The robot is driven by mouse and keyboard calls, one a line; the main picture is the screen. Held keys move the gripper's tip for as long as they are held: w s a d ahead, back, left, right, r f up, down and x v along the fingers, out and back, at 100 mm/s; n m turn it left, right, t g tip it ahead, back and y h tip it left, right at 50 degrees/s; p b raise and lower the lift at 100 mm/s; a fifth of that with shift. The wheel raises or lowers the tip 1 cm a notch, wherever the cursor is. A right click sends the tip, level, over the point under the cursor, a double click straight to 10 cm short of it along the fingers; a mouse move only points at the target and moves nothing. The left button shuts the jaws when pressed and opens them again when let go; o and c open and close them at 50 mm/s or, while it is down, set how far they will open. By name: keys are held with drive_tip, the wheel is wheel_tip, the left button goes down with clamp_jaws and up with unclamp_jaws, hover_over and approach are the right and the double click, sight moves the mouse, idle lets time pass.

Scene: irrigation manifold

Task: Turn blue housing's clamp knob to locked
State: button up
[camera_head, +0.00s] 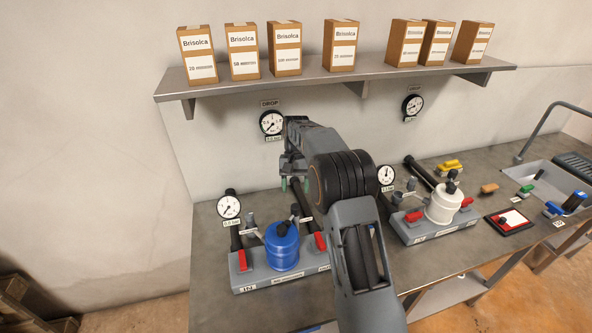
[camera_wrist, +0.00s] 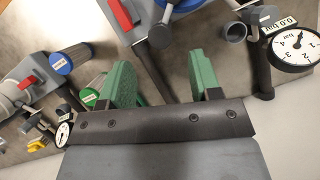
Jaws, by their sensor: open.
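The blue housing (camera_head: 282,254) stands upright on the left grey manifold in the head view. Its dark clamp knob (camera_head: 282,229) is on top; its lock position is too small to read. My gripper (camera_head: 295,183) is above and behind the housing, apart from it. In the wrist view my gripper (camera_wrist: 160,80) shows two green fingers spread apart with nothing between them. Only a part of the blue housing (camera_wrist: 182,5) shows at the top edge there, and the knob cannot be made out.
Red-handled valves (camera_head: 242,260) flank the blue housing. A pressure gauge (camera_head: 229,207) rises behind it. A white housing (camera_head: 443,205) stands on a second manifold to the right. A shelf (camera_head: 330,78) with several boxes hangs above. Bare bench (camera_head: 212,290) lies left of the manifold.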

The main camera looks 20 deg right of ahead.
drive_tip(key=v, duration=0.6)
drive_tip(key=shift+r, duration=0.3)
drive_tip(key=shift+w+d, duration=0.1)
drive_tip(key=shift+w, duration=0.05)
drive_tip(key=shift+w, duration=0.1)
wheel_tip(320, 180, down, 5)
drive_tip(key=s+n+t, duration=0.1)
drive_tip(key=s+a+r+n+t, duration=0.1)
drive_tip(key=s+r+t, duration=0.2)
drive_tip(key=s, duration=1)
drive_tip(key=s+r+n+t+h, duration=0.1)
drive_tip(key=s+r+t, duration=0.3)
drive_tip(key=s, duration=1)
drive_tip(key=shift+s+a+r+t, duration=0.15)
drive_tip(key=shift+a+r+t, duration=0.1)
drive_tip(key=shift+a+t, duration=0.15)
